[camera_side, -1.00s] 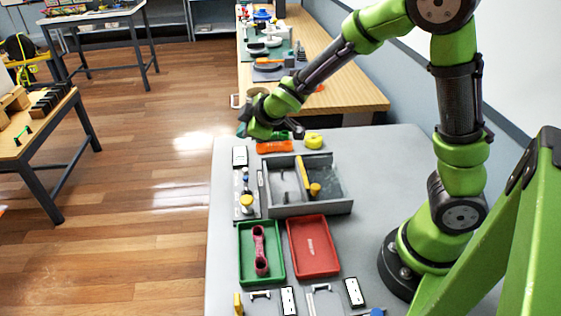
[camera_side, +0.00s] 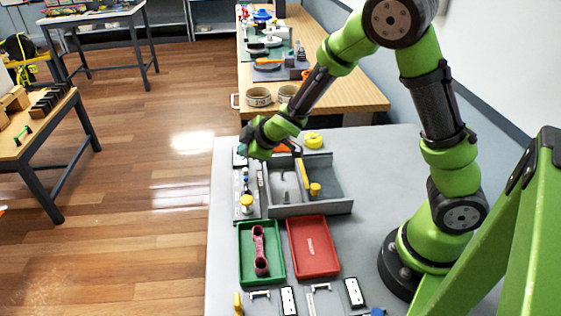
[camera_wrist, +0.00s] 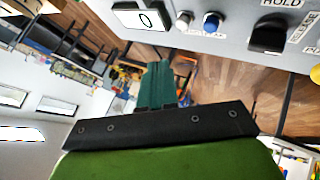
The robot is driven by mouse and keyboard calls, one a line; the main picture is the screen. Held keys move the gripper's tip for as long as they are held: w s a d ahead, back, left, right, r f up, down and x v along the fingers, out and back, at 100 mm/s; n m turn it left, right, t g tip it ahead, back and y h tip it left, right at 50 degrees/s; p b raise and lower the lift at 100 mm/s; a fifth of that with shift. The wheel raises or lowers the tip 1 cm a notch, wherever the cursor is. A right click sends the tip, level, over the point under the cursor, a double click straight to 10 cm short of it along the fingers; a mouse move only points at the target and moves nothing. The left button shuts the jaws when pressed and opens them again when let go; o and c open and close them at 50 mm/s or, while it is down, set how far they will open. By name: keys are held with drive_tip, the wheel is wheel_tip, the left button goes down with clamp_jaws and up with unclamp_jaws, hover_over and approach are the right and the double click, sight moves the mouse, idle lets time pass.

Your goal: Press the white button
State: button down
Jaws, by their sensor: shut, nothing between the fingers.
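The white button (camera_wrist: 184,20) is a small pale cap on a grey panel in the wrist view, between a counter showing 0 (camera_wrist: 142,18) and a blue button (camera_wrist: 212,21). I cannot make it out clearly in the side view, where the panel (camera_side: 240,211) lies along the table's left edge. My gripper's teal fingers (camera_wrist: 158,84) are together, empty, and apart from the button in the wrist view. In the side view my gripper (camera_side: 242,151) hangs at the panel's far end and partly hides the counter.
The panel also carries a black switch (camera_wrist: 268,38) marked HOLD and a yellow knob (camera_side: 246,201). A grey divided bin (camera_side: 310,210) stands right beside it. Green (camera_side: 243,280) and red (camera_side: 313,256) trays lie nearer. The table's right half is mostly clear up to my base.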

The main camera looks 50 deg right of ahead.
sight(247, 174)
drive_tip(key=shift+f, duration=1.55)
idle(0.9)
drive_tip(key=shift+f, duration=0.4)
drive_tip(key=shift+f, duration=0.4)
idle(0.7)
drive_tip(key=shift+r, duration=0.8)
drive_tip(key=shift+r, duration=2.55)
